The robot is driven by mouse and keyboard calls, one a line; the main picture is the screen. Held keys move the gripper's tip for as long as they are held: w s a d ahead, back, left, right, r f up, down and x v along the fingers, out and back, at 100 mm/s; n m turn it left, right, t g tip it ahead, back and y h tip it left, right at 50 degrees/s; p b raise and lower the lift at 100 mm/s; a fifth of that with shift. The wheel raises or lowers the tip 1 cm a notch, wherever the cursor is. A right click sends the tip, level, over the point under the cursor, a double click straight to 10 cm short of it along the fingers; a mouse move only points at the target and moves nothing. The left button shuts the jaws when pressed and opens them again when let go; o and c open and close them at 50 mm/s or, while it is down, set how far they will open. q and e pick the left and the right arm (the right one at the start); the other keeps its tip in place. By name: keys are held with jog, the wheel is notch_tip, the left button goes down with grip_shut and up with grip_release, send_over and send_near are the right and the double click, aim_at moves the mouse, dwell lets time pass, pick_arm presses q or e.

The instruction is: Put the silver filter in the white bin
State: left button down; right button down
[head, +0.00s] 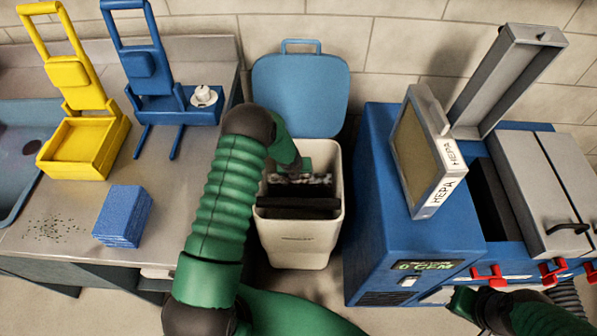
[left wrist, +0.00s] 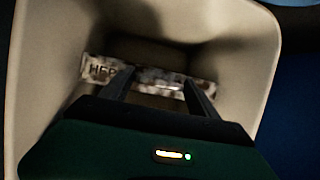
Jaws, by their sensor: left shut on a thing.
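My left gripper (head: 290,166) reaches down into the open white bin (head: 298,240). It is shut on a silver, grey-speckled filter (head: 301,188), inside the bin's walls. In the left wrist view, the two dark fingers of my left gripper (left wrist: 158,80) meet the filter (left wrist: 150,79), whose label is partly readable as "HEP". Whether it rests on anything below is hidden. Pale bin walls (left wrist: 245,50) surround it. My right gripper (head: 462,300) is at the blue machine's lower front; its fingers are not clear.
A HEPA-labelled filter (head: 428,150) stands tilted on the blue machine (head: 410,235). The counter (head: 75,225) holds yellow (head: 85,145) and blue (head: 165,105) stands and blue cloths (head: 122,215).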

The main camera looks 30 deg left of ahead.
dwell(0.4)
pick_arm(q)
jog(key=shift+c, duration=0.6)
grip_release()
jog(key=w+p+v, duration=0.1)
jog(key=p+v, duration=0.9)
jog(key=v, duration=1.1)
jog(key=shift+w+r, duration=0.3)
jog(key=shift+r, duration=0.25)
jog(key=shift+a+f, duration=0.1)
jog(key=shift+a, duration=0.05)
